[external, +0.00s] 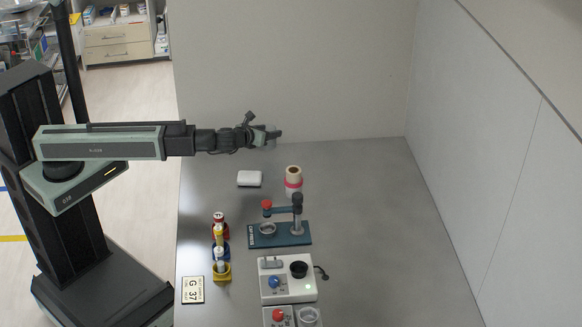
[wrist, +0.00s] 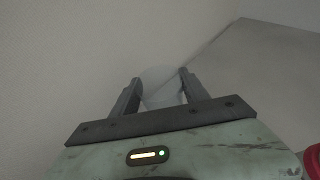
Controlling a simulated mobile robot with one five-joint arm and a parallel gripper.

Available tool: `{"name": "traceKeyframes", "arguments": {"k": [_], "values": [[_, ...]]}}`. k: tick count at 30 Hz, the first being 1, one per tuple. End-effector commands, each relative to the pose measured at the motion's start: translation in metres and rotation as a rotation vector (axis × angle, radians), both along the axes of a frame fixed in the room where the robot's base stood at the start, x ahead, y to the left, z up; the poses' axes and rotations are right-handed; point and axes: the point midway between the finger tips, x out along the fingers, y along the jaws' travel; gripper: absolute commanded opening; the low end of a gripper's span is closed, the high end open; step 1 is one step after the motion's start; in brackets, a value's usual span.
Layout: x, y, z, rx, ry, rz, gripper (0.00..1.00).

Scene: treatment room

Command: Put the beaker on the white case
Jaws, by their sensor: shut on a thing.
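My gripper (external: 272,136) is held out over the far part of the grey table, well above its surface. In the wrist view its two fingers (wrist: 159,80) are closed on a clear, pale beaker (wrist: 161,92), which shows faintly between them. In the external view the beaker is too faint to make out at the fingertips. The white case (external: 249,179) is a small rounded box lying on the table near its far left, below and a little left of my gripper in the picture.
A white roll with a pink band (external: 293,181) stands right of the case. A blue-based press (external: 262,239), a row of coloured holders (external: 221,271), a white device (external: 273,294) and a G 37 card (external: 193,290) are nearer. The table's right side (external: 380,220) is clear. A wall stands behind.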

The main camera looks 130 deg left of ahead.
Motion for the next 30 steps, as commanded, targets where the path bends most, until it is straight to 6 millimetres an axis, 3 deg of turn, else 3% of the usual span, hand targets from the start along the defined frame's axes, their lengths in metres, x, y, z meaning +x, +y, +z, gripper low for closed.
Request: {"name": "traceKeyframes", "arguments": {"k": [4, 8, 13, 19, 26, 30], "values": [[-0.024, -0.012, 0.002, -0.006, -0.004, 0.099, 0.14], [-0.025, -0.041, 0.017, -0.007, -0.002, 0.153, 0.14], [-0.009, -0.086, 0.04, -0.001, 0.006, 0.161, 0.14], [0.027, -0.131, 0.062, 0.004, 0.014, 0.089, 0.14], [0.041, -0.145, 0.065, 0.005, 0.014, 0.058, 0.14], [0.041, -0.145, 0.05, 0.004, 0.014, 0.058, 0.14]]}}
